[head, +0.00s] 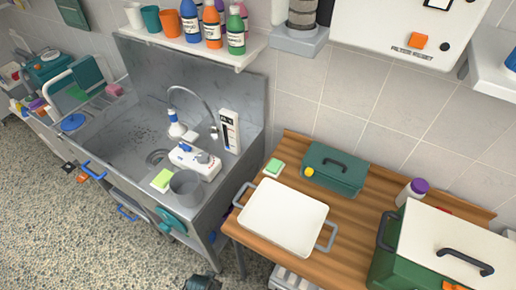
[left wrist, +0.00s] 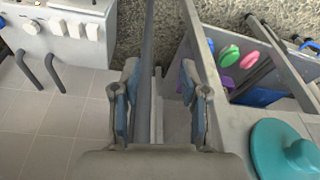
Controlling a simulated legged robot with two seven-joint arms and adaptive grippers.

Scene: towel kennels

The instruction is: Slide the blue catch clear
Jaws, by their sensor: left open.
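Several blue parts show in the head view, and I cannot tell which is the catch. A blue bar (head: 93,169) is on the front edge of the steel sink (head: 110,120), and another blue bar (head: 128,213) is lower on its front. A small blue part (head: 185,147) is on top of the white unit (head: 196,163) at the sink's right side. My left gripper (left wrist: 160,75) shows in the left wrist view, its two blue-padded fingers apart with nothing seen between them. No blue catch is clear between or beside the fingers. My right gripper is not in view.
A wooden table (head: 349,230) right of the sink bears a white tray (head: 283,216), a green toolbox (head: 334,169) and a larger green box (head: 400,264). A grey cup (head: 187,187) stands on the sink's edge. A teal round lid (left wrist: 283,150) is right of the left gripper.

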